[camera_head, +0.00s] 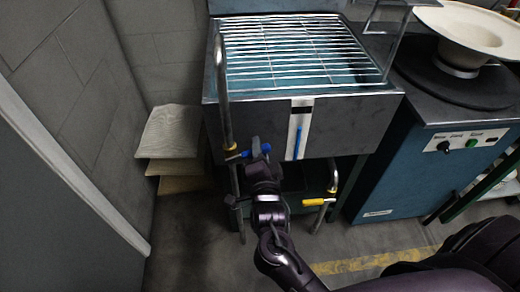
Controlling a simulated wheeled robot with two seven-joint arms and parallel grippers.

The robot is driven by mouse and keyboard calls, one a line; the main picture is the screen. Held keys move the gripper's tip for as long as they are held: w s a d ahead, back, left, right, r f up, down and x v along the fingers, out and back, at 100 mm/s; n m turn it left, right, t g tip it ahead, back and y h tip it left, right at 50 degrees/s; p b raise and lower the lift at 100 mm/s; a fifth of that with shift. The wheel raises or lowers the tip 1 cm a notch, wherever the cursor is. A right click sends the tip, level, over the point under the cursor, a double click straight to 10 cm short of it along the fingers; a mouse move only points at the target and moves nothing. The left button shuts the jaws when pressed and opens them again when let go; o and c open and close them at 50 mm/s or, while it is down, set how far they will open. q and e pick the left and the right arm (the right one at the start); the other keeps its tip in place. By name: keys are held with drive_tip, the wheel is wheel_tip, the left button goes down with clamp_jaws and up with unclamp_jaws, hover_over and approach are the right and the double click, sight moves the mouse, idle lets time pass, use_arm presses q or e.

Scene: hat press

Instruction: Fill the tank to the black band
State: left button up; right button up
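The tank (240,125) is a grey metal basin under a wire rack, with blue-tinted water visible below the bars. On its front is a white gauge strip (294,132) with a black band (301,110) near the top. A metal pipe at the left carries a blue-handled valve (236,156). My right gripper (259,150) is at the blue handle, which shows on both sides of its fingers; whether they grip it is unclear. My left gripper is out of view.
A yellow-handled valve (315,202) is on a pipe low at the tank's right. A blue press cabinet (385,185) with knobs and a pale hat form (470,28) stands at the right.

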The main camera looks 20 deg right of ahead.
drive_tip(key=v, duration=0.7)
drive_tip(key=shift+s, duration=0.4)
drive_tip(key=shift+a, duration=0.15)
